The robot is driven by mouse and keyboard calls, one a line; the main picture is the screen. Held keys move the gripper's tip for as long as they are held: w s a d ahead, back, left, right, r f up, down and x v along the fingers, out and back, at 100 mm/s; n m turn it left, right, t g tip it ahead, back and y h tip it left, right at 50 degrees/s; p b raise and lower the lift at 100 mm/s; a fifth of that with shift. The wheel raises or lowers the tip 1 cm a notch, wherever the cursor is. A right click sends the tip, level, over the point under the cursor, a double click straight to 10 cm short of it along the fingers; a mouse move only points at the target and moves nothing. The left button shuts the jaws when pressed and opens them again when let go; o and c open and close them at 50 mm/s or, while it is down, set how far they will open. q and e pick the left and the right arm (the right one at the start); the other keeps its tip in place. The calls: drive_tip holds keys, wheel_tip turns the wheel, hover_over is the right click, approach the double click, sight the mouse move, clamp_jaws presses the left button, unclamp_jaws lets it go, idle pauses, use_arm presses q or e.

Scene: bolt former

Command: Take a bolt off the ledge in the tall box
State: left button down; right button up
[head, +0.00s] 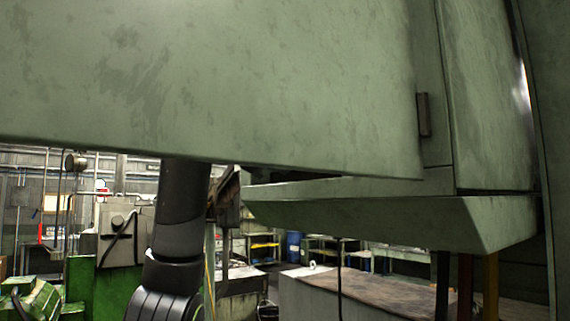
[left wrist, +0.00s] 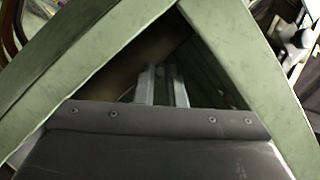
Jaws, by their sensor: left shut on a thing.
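The tall box (head: 230,80) is a large pale green metal housing that fills the top of the head view. My left arm (head: 178,215) rises from below and goes up behind its lower edge, so the left gripper is hidden there. In the left wrist view, the two grey fingers of my left gripper (left wrist: 163,72) point into a dark opening framed by green edges (left wrist: 225,60). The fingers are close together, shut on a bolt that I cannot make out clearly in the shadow. The ledge is not distinguishable. My right gripper is in neither view.
A sloped green chute-like part (head: 400,220) juts out at the lower right of the housing. Below it stands a bench with a worn brown top (head: 370,287). Green machinery (head: 105,285) stands at the lower left, and a blue drum (head: 293,247) is far back.

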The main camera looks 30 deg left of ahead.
use_arm(q)
drive_tip(key=shift+r, duration=0.15)
drive_tip(key=shift+r, duration=0.5)
wheel_tip(320, 180, up, 9)
drive_tip(key=shift+f+b, duration=0.15)
drive_tip(key=shift+b, duration=0.15)
